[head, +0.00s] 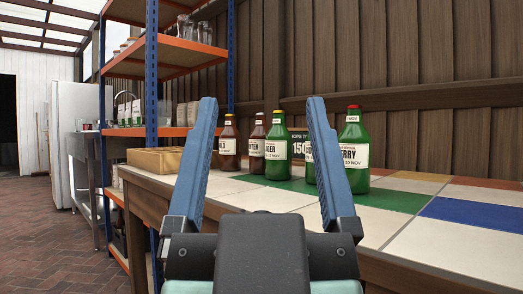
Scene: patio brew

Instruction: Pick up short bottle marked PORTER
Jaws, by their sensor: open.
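My gripper (262,100) is open and empty, its two blue fingers pointing up and forward in front of the bottles. That green bottle (277,150) reads "LAGER". A larger green bottle (357,178) with a red cap, label ending "RRY", stands right of the right finger. All are upright on the table.
The tiled table (400,205) has bare tiles in front of the bottles. Another green bottle (309,172) is mostly hidden by my right finger. A small sign reading "150" (299,147) stands behind.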

